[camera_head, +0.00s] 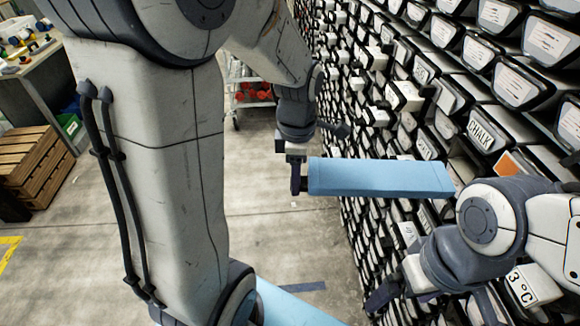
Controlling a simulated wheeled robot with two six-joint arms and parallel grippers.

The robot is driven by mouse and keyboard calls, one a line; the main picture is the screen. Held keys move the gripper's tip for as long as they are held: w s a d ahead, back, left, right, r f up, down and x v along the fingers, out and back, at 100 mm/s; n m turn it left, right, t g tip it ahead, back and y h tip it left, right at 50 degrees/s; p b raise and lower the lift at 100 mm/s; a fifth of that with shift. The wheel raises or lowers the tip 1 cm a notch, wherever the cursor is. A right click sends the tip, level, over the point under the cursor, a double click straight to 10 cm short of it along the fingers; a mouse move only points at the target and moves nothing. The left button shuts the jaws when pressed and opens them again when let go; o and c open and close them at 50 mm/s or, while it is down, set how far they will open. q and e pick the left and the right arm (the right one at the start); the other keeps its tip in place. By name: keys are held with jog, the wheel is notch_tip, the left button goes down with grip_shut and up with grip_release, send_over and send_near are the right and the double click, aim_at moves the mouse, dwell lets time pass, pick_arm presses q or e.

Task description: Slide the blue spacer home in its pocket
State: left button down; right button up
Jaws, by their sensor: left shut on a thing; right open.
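The blue spacer (380,177) is a long, flat light-blue bar lying nearly level across the middle of the head view. My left gripper (299,174) is shut on its left end. The spacer's right end lies in front of the wall of labelled bins, close above my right arm. I cannot tell whether that end touches the wall or sits in a pocket; no pocket for it shows clearly. My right gripper (384,295) is low at the right, below the spacer and apart from it, open, dark and partly lost against the bins.
A wall of labelled bins (487,135) fills the right side. Another light-blue surface (292,306) shows at the bottom, partly hidden by my arm. A wooden crate (35,165) and a workbench (30,90) stand at left. A cart with red items (252,92) is behind. The middle floor is clear.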

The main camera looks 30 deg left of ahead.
aim_at(318, 169)
pick_arm(q)
jog(key=shift+s+a+r+n, duration=0.4)
jog(key=shift+r+n, duration=0.2)
jog(key=shift+n, duration=0.2)
jog(key=shift+r, duration=0.1)
jog(key=shift+w+d+p, duration=0.2)
jog(key=shift+w+d, duration=0.35)
jog(key=shift+d, duration=0.25)
jog(key=shift+w+d+p, duration=0.25)
jog(key=shift+w+d, duration=0.3)
jog(key=shift+d, duration=0.25)
jog(key=shift+w+d+p, duration=0.2)
jog(key=shift+w+d, duration=0.35)
jog(key=shift+d, duration=0.25)
jog(key=shift+p, duration=0.45)
